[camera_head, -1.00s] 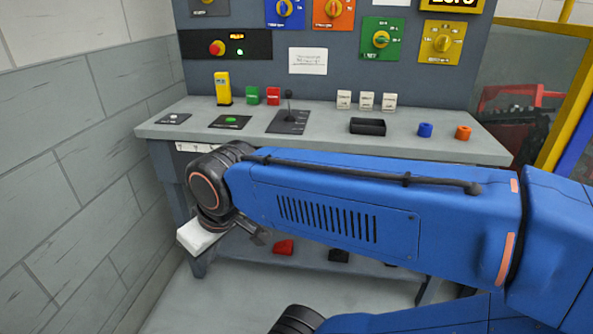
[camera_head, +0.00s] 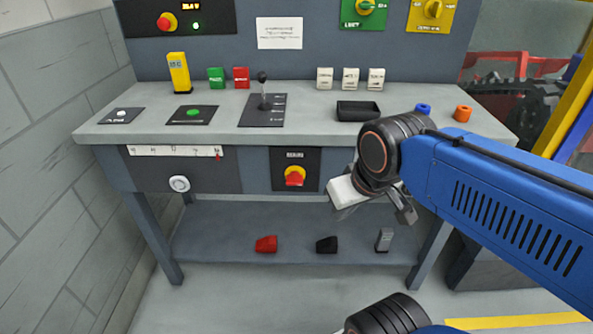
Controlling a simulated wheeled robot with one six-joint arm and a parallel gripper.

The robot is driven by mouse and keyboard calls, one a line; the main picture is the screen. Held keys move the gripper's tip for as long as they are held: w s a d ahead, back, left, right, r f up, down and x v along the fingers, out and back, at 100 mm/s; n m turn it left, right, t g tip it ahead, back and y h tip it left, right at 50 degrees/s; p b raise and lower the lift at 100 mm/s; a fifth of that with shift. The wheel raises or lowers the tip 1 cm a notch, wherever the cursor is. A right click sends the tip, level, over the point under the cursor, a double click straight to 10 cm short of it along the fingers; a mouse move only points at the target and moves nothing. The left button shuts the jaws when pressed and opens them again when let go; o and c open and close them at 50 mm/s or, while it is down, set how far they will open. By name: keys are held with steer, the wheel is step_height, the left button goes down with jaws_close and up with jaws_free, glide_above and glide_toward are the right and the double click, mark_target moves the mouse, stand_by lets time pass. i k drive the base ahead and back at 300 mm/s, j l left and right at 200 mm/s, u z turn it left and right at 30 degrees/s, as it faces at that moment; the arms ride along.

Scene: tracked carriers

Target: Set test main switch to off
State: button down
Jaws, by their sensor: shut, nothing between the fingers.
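A red rotary switch on a yellow base (camera_head: 295,177) sits on a dark plate on the bench's front, under the worktop; its label is too small to read. Another red knob on yellow (camera_head: 167,22) is on the black panel at upper left, beside a lit green lamp (camera_head: 196,26). I cannot tell which is the test main switch, nor read either setting. My gripper (camera_head: 406,212) is shut and empty, in front of the bench, right of the lower red switch and apart from it. My wrist partly hides the bench's front edge.
The worktop (camera_head: 215,120) holds a lever (camera_head: 263,90), a black tray (camera_head: 358,110), a yellow block (camera_head: 178,72), buttons and several small blocks. A ruler strip and white dial (camera_head: 179,184) are on the front. Small objects lie on the lower shelf (camera_head: 215,235). A wall stands left.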

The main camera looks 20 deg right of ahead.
mark_target(295, 179)
steer(key=z, duration=0.15)
steer(key=k+l+u, duration=0.2)
steer(key=l, duration=0.3)
steer(key=l+u, duration=0.25)
steer(key=l, duration=0.2)
steer(key=k+l+u, duration=0.2)
steer(key=l, duration=0.25)
steer(key=k+l+u, duration=0.25)
steer(key=l, duration=0.15)
steer(key=k+l+u, duration=0.2)
steer(key=l, duration=0.15)
